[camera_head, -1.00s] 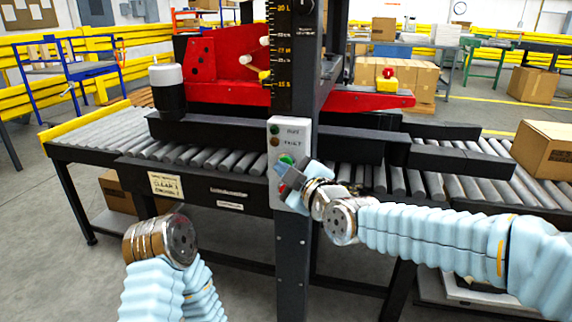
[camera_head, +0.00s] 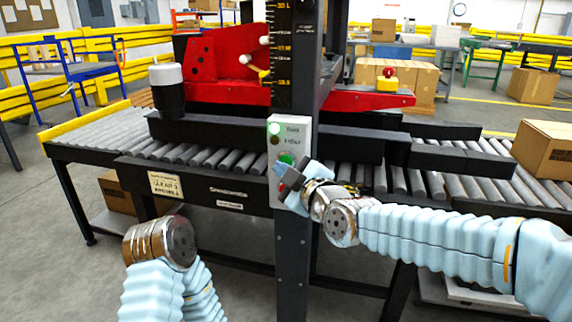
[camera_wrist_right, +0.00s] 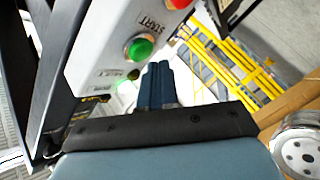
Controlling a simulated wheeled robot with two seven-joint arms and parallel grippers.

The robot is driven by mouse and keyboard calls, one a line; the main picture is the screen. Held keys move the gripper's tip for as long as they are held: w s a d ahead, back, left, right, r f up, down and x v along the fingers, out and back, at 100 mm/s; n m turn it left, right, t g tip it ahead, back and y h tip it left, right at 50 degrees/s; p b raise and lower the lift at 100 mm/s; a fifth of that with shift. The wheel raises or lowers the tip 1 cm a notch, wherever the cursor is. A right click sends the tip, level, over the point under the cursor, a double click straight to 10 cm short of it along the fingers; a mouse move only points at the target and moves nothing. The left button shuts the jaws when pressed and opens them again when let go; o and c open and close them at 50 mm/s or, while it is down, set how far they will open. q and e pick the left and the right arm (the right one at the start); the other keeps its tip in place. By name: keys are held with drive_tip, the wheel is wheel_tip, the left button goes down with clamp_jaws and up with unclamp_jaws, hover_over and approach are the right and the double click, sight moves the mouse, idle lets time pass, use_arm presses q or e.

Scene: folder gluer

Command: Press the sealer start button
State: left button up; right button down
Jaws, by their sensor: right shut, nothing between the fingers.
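The sealer's light grey control panel (camera_head: 292,137) is fixed to the dark upright post. It carries the green start button (camera_head: 286,159), which also shows with its START label in the right wrist view (camera_wrist_right: 139,47). A green indicator lamp (camera_head: 274,128) at the panel's top is lit. My right gripper (camera_head: 281,170) is shut and empty, with its fingertips at the panel just below the green button. In the right wrist view the closed blue fingers (camera_wrist_right: 158,68) lie close beside the button; I cannot tell whether they touch it. My left gripper is out of sight; only that arm's wrist shows.
A red button (camera_wrist_right: 178,3) sits on the panel near the start button. The roller conveyor (camera_head: 95,138) runs behind the post, under the red sealer head (camera_head: 228,65). A cardboard box (camera_head: 545,150) rests on the conveyor at the right.

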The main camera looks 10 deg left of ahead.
drive_tip(key=s, duration=0.6)
idle(0.5)
drive_tip(key=shift+a, duration=0.1)
drive_tip(key=w+d+f+m+g+h+p, duration=0.1)
drive_tip(key=d+f+m+h, duration=0.2)
drive_tip(key=f, duration=0.7)
drive_tip(key=w+d+f+m+g+h+p, duration=0.1)
drive_tip(key=d+f+m+g, duration=0.15)
drive_tip(key=d+f, duration=0.55)
drive_tip(key=w+d+f+m+g+h, duration=0.15)
drive_tip(key=f+m, duration=0.25)
drive_tip(key=f, duration=0.8)
drive_tip(key=s+d+f+m+g+h+p, duration=0.1)
drive_tip(key=s+d+f+m+g, duration=0.2)
drive_tip(key=s+f, duration=0.7)
drive_tip(key=s+d+f+m+g+h+p, duration=0.1)
drive_tip(key=s+d+f+m+g, duration=0.2)
drive_tip(key=s+d+f+m, duration=0.5)
drive_tip(key=s+d+f, duration=0.2)
drive_tip(key=s+f, duration=0.1)
drive_tip(key=shift+f+g, duration=0.15)
drive_tip(key=shift+g, duration=0.15)
